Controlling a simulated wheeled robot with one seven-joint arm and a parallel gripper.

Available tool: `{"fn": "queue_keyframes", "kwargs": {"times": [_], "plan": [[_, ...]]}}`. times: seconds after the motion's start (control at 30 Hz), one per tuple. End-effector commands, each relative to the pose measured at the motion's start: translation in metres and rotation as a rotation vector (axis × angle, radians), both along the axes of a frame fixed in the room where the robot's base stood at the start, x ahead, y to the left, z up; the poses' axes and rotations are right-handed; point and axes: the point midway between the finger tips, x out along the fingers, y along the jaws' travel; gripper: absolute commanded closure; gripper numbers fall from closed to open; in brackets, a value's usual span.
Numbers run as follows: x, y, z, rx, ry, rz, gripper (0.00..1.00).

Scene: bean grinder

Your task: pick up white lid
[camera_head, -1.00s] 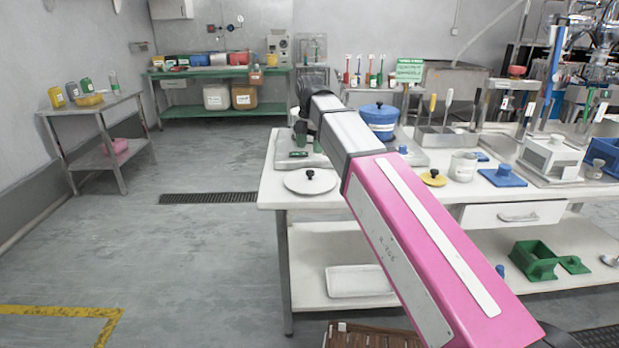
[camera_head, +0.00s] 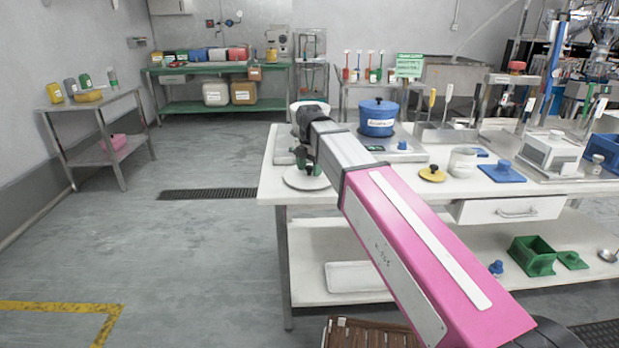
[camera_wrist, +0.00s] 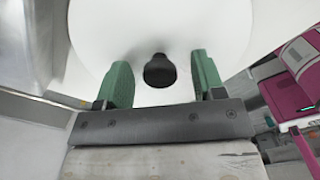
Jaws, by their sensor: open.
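The white lid (camera_head: 297,181) is a flat round disc lying near the left end of the white table. It fills much of the wrist view (camera_wrist: 205,30), where its black knob (camera_wrist: 159,71) shows in the middle. My gripper (camera_head: 308,166) is over the lid in the head view and hides its knob there. In the wrist view my gripper (camera_wrist: 160,80) is open, with one green finger on each side of the knob and a gap on both sides. I cannot tell how far down the fingers reach.
A blue pot (camera_head: 377,122) stands behind on the table. A yellow lid (camera_head: 432,174), a blue lid (camera_head: 502,172) and a pale mug (camera_head: 462,162) are to the right. The table's left edge is close to the lid.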

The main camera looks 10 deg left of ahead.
Motion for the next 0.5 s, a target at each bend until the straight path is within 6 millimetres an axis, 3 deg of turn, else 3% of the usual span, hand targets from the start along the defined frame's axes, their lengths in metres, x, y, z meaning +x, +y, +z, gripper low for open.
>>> {"fn": "queue_keyframes", "kwargs": {"times": [0.3,0.47,0.5], "plan": [[0.0,0.0001,-0.0067,0.0,-0.001,0.0,0.41],[0.0,0.0001,-0.0066,0.0,-0.001,0.0,0.92],[0.0,0.0001,-0.0066,0.001,-0.001,0.0,0.92]]}}
